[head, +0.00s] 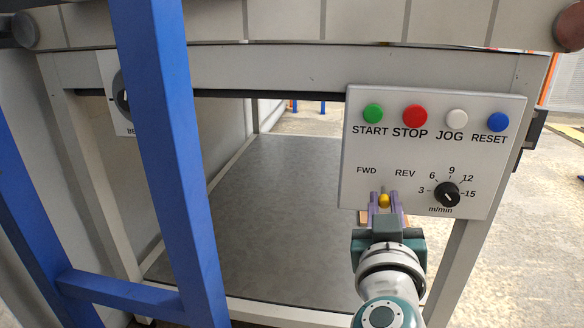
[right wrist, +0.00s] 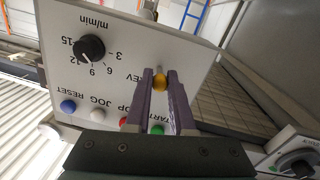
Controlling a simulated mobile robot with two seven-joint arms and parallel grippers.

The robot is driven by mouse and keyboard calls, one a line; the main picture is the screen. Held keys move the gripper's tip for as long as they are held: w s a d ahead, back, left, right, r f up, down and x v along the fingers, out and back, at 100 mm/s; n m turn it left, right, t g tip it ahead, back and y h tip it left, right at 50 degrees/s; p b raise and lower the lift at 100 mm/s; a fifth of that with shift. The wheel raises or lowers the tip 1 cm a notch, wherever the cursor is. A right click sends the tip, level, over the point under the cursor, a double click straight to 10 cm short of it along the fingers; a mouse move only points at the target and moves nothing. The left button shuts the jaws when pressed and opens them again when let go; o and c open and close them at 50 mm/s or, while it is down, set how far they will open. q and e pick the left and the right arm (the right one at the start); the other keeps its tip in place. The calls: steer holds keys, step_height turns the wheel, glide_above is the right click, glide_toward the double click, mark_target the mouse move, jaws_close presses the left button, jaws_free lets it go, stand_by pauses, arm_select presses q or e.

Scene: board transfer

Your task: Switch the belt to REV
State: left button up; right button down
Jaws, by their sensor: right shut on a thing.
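The grey control panel (head: 352,130) hangs under the conveyor's front edge, at the right in the head view. It has the FWD label (head: 366,170) and the REV label (head: 405,173). A small lever with a yellow knob (head: 384,201) sits below and between these labels; which one it points at I cannot tell. My right gripper (head: 385,208) is shut on the yellow knob (right wrist: 160,82) with its purple fingers, and the right wrist view shows the knob between the fingertips. The lever's base is partly hidden. My left gripper is not in view.
Green (head: 373,113), red (head: 415,116), white (head: 457,118) and blue (head: 498,122) buttons line the panel's top. A black speed dial (head: 447,194) is close right of my gripper. A blue post (head: 178,150) crosses the left side.

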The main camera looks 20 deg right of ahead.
steer(key=shift+s+d+r+n+t+y+p, duration=0.25)
steer(key=shift+n+t+y, duration=0.2)
steer(key=shift+y, duration=0.25)
steer(key=n+y, duration=0.1)
steer(key=n+t+y, duration=0.1)
steer(key=d+n+y, duration=0.1)
steer(key=y, duration=0.1)
steer(key=shift+s+f+t+p, duration=0.15)
steer(key=shift+f+t+p, duration=0.15)
steer(key=shift+t+p, duration=0.05)
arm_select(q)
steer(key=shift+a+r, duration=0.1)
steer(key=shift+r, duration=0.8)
arm_select(e)
steer(key=shift+d+n+t+y, duration=0.3)
steer(key=shift+n+y, duration=0.45)
steer(key=shift+y, duration=0.25)
steer(key=c, duration=0.8)
jaws_free()
